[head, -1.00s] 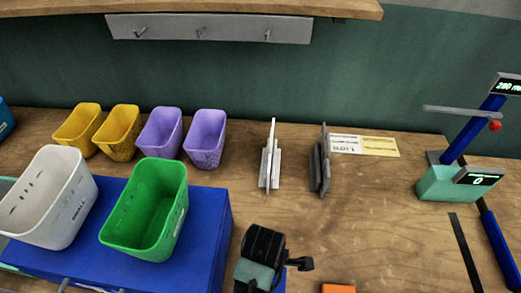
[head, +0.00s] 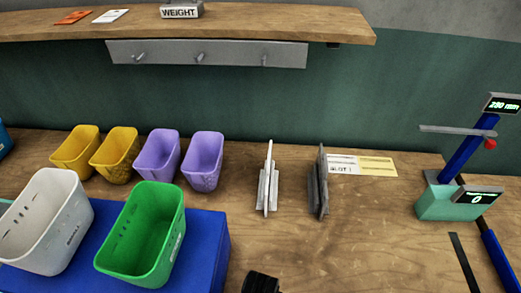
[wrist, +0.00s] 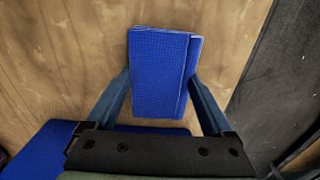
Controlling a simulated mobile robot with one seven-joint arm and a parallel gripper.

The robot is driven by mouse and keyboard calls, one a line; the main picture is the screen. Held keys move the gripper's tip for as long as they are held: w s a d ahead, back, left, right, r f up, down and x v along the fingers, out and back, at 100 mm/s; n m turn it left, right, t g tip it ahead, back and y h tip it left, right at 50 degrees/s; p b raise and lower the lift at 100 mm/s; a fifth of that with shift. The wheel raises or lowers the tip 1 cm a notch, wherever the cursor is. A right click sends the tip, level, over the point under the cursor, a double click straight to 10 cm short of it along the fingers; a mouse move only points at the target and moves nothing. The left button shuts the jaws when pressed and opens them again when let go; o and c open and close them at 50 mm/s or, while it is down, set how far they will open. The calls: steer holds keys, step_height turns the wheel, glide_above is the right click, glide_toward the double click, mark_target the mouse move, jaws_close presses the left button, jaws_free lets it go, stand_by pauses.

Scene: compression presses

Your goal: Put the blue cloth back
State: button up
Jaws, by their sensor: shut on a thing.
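The blue cloth (wrist: 160,62) is a folded, textured rectangle in the wrist view. My gripper (wrist: 160,78) is shut on it, with one blue finger at each side edge. Brown wood shows behind the cloth; its height over that surface cannot be told. In the head view the cloth and the fingers are out of frame. Only a black part of my arm shows at the bottom edge there.
A shelf (head: 240,22) with a grey hook rail (head: 207,54) is on the wall. A green bin (head: 143,235) and white bin (head: 45,222) stand on a blue block (head: 215,240).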

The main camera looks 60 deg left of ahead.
steer(key=shift+f, duration=0.1)
steer(key=o, duration=1.1)
steer(key=shift+c, duration=0.2)
step_height(320, 180, up, 12)
